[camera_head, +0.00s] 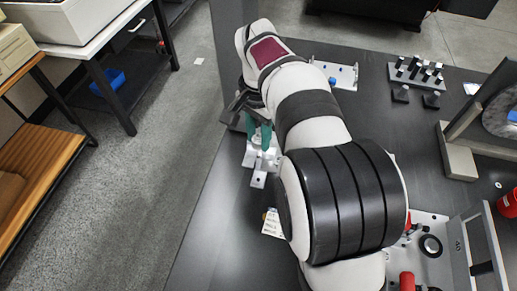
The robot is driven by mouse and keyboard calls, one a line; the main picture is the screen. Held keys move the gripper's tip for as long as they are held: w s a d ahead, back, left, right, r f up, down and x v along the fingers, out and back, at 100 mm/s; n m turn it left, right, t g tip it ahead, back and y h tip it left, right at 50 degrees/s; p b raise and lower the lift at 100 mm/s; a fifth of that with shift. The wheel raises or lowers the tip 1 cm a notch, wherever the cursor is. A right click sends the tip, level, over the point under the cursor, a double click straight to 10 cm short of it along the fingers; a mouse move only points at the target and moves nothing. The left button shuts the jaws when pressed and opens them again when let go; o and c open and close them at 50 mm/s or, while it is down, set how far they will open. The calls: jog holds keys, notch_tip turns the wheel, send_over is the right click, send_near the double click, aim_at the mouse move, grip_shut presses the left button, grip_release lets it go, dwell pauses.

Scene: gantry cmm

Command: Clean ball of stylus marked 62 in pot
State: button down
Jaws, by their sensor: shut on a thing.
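My gripper (258,133) is at the left edge of the dark table, with two green parts at its end. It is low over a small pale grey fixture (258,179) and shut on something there. The held thing is too small and hidden to name. I cannot tell whether the green parts are fingertips or something held. No marking 62, stylus ball or pot can be made out. My arm hides the middle of the table.
A rack (422,82) with several dark-and-light pegs stands at the back right, near two small dark blocks (431,101). A white plate (345,72) lies behind my arm. A printed card (272,224) lies at the front. A red object (508,203) is at the right.

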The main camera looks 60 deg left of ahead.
jog(key=r, duration=0.3)
jog(key=shift+w+d+r, duration=0.15)
jog(key=shift+w, duration=0.15)
jog(key=w+d+r+m, duration=0.1)
jog(key=w+d+r, duration=0.1)
jog(key=w+d, duration=0.65)
jog(key=w+d+r+m, duration=0.1)
jog(key=w+d+r, duration=0.1)
jog(key=w+d, duration=0.65)
jog(key=d+r+m, duration=0.2)
jog(key=d, duration=2.6)
jog(key=s+a+f+m, duration=0.1)
jog(key=s+a+f, duration=0.3)
jog(key=a+f, duration=0.5)
jog(key=s+a+f+m, duration=0.1)
jog(key=s+a+f, duration=0.35)
jog(key=a, duration=0.75)
jog(key=shift+w+a+f, duration=0.1)
jog(key=shift+w+f, duration=0.15)
jog(key=shift+f, duration=1)
jog(key=shift+w+f, duration=0.25)
jog(key=shift+f, duration=1)
jog(key=shift+w+a+f, duration=0.1)
jog(key=shift+w+f, duration=0.15)
jog(key=shift+f, duration=1)
jog(key=shift+d+f, duration=0.1)
jog(key=shift+f, duration=0.15)
